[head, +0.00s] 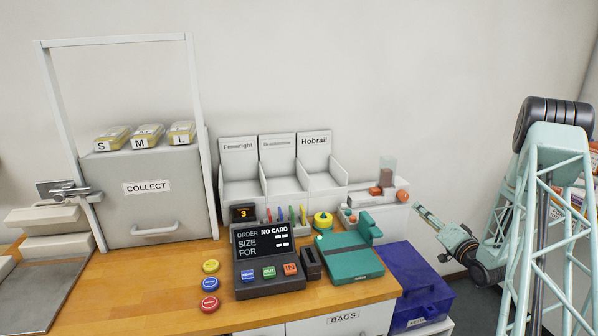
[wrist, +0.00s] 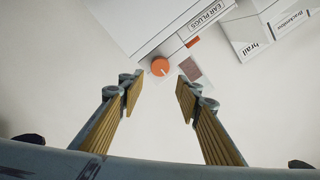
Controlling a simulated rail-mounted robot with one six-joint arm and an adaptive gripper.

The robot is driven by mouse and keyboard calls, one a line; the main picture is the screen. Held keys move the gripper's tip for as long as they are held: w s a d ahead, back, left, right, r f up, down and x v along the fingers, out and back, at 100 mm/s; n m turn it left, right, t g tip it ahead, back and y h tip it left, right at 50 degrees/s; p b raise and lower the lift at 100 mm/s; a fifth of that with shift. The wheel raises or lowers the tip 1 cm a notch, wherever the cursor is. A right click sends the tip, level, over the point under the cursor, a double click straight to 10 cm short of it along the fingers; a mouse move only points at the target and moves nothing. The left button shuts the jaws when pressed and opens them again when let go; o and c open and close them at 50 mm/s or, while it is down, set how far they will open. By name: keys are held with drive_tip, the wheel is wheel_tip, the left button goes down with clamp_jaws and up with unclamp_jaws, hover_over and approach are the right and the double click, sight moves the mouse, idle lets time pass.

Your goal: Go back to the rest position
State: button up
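My gripper (head: 419,209) is at the right in the head view, beyond the right end of the counter, pointing left. In the wrist view my gripper (wrist: 154,92) has its two fingers wide apart with nothing between them. The fingers point toward the ear plug dispenser (wrist: 175,35), whose orange knob (wrist: 160,67) shows just past the fingertips. The dispenser also stands at the back right of the counter in the head view (head: 372,197). My gripper looks apart from it.
The wooden counter (head: 150,295) holds an order terminal (head: 268,262), a green device (head: 348,258) and several coloured buttons. A grey COLLECT cabinet (head: 150,205) stands at the left, labelled bins (head: 282,175) at the back. A blue box (head: 415,285) sits below my gripper, right of the counter.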

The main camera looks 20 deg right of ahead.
drive_tip(key=shift+r, duration=0.1)
drive_tip(key=w+a+r+n+g, duration=0.25)
drive_tip(key=w+a+r, duration=0.3)
drive_tip(key=r, duration=0.35)
drive_tip(key=s+a+r+n+g+h, duration=0.2)
drive_tip(key=s+a+r+g, duration=0.2)
drive_tip(key=a+r, duration=0.9)
drive_tip(key=s+a+r+n+g, duration=0.1)
drive_tip(key=s+a+r, duration=0.3)
drive_tip(key=s+a, duration=0.35)
drive_tip(key=s+a+r+g, duration=0.2)
drive_tip(key=s+a+r, duration=0.2)
drive_tip(key=s+a, duration=0.35)
drive_tip(key=s+a+n+g+y, duration=0.1)
drive_tip(key=s+a, duration=0.6)
drive_tip(key=s, duration=0.6)
drive_tip(key=s+a+n+g+y, duration=0.1)
drive_tip(key=s+a+n+g, duration=0.1)
drive_tip(key=s+a, duration=0.6)
drive_tip(key=s+a+n+g+y, duration=0.1)
drive_tip(key=s+a, duration=0.6)
drive_tip(key=s, duration=1.1)
drive_tip(key=shift+s+a+f, duration=0.15)
drive_tip(key=shift+s, duration=0.15)
drive_tip(key=shift+n+g, duration=0.25)
